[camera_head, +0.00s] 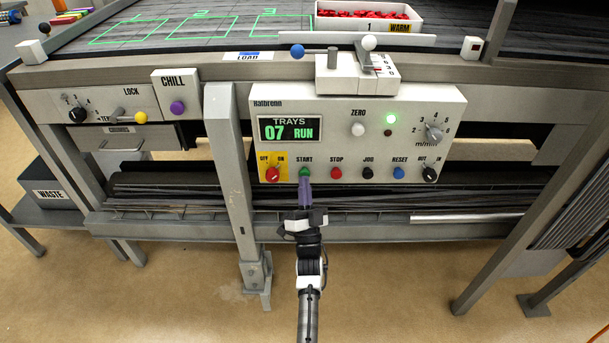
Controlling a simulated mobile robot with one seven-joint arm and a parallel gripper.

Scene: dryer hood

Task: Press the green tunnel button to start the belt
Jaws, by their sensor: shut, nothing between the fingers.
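The green START button (304,172) is in the lower row of the grey control panel (455,150), between the red knob on its yellow plate and the red STOP button (336,173). My gripper (305,184) is shut and empty, reaching up from below. Its fingertips are at the green button's lower edge and cover part of it; I cannot tell whether they touch it. The panel display (290,129) reads "TRAYS 07 RUN" in green. A green lamp (391,119) is lit at the panel's upper right.
A purple CHILL button (177,108) is on a separate box at left. The black JOG (368,173) and blue RESET (398,173) buttons sit right of STOP. A grey post (229,170) stands close left of the panel. A white tray (368,23) of red items is on the belt.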

